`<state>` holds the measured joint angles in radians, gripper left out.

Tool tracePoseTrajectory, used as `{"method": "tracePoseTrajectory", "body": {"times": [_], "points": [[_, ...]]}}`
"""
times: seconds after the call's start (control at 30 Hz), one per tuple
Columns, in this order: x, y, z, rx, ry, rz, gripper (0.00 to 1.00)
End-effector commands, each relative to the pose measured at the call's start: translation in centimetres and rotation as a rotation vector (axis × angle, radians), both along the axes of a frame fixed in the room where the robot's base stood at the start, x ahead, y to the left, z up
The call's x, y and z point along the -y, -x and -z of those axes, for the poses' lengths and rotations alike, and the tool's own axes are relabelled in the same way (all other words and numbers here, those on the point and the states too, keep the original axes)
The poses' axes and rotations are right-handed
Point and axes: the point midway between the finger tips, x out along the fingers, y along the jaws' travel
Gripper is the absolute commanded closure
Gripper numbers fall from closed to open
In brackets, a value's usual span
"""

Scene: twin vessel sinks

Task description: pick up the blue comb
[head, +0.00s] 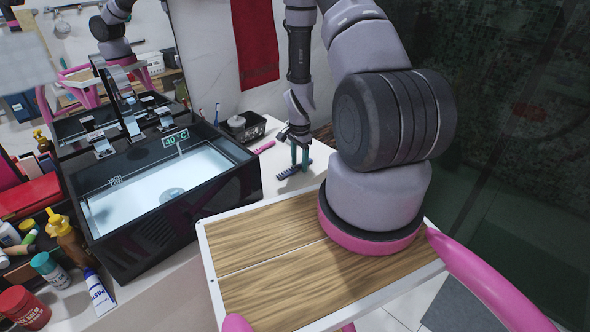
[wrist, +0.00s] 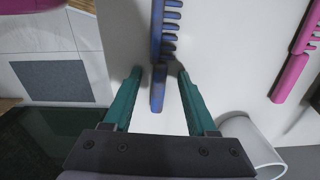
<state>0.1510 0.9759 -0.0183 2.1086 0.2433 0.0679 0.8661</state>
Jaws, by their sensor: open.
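The blue comb (head: 293,169) lies on the white counter to the right of the black sink. In the wrist view the blue comb (wrist: 158,86) runs up from between my fingers, its handle end between the fingertips and its teeth pointing right. My gripper (wrist: 158,72) is open, with one teal finger on each side of the handle and a gap to the comb on both sides. In the head view my gripper (head: 300,154) is just over the comb, pointing down. I cannot tell the exact height of the fingertips above the counter.
A pink comb (wrist: 292,62) lies to the right in the wrist view; it also shows in the head view (head: 264,147). A white cup-like object (wrist: 250,150) is at the lower right. The black sink (head: 160,190) and a dark box (head: 242,127) stand nearby.

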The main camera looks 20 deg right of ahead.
Motion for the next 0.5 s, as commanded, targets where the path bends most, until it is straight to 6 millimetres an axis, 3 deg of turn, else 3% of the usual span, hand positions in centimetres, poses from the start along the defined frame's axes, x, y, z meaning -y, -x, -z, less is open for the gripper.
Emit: {"method": "tracePoseTrajectory", "body": {"times": [0.03,0.07,0.2,0.5], "points": [[-0.01,0.01,-0.01,0.0,0.0,0.0,0.43],[-0.01,0.01,-0.01,0.0,0.0,0.0,0.5],[-0.01,0.01,-0.03,0.0,0.0,0.0,1.0],[-0.01,0.01,-0.08,0.0,0.0,0.0,1.0]]}}
